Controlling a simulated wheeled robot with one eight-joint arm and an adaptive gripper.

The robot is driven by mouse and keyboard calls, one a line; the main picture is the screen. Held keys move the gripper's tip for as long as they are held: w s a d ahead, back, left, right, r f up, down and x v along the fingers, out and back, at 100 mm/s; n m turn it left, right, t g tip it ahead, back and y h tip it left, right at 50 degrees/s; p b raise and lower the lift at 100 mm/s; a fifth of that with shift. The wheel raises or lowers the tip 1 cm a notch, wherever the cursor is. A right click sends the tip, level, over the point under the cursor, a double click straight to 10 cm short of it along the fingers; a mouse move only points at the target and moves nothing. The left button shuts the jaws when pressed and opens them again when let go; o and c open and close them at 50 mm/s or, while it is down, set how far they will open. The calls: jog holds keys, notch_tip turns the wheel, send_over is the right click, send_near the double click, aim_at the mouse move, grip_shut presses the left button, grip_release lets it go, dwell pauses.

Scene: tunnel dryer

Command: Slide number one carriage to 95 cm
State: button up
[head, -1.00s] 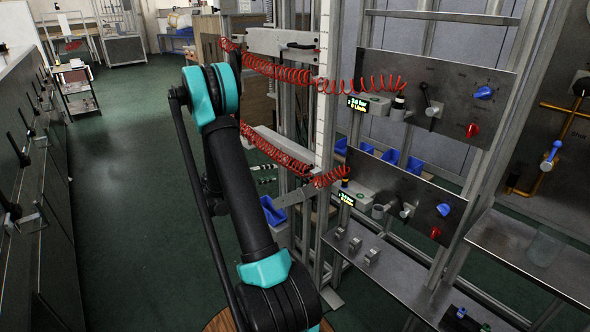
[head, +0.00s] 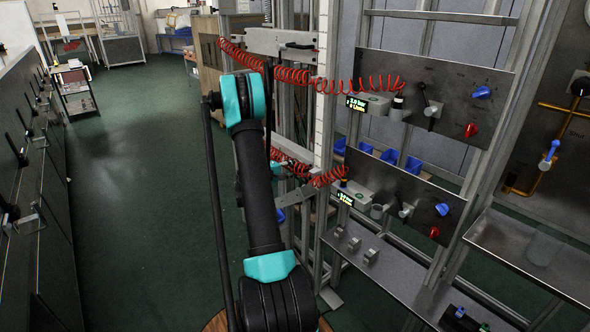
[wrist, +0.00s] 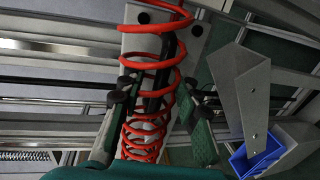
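Two grey carriages ride on the vertical rails in the head view, an upper one (head: 282,42) and a lower one (head: 292,150). I cannot read which is number one. My arm partly hides the lower one. Beyond the hose is a grey plate (wrist: 132,42) with black knobs and a dark handle (wrist: 172,60). A white scale strip (head: 322,85) runs along the rail; its numbers are unreadable.
Red coiled hoses (head: 368,86) hang across from the carriages to the panels. A valve panel (head: 447,88) and shelf (head: 400,275) stand right of the rails. Blue bins (head: 389,156) hang behind. The green floor (head: 140,200) at left is open.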

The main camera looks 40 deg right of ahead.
grip_shut()
dwell(0.3)
notch_tip(320, 180, up, 15)
dwell(0.6)
grip_release()
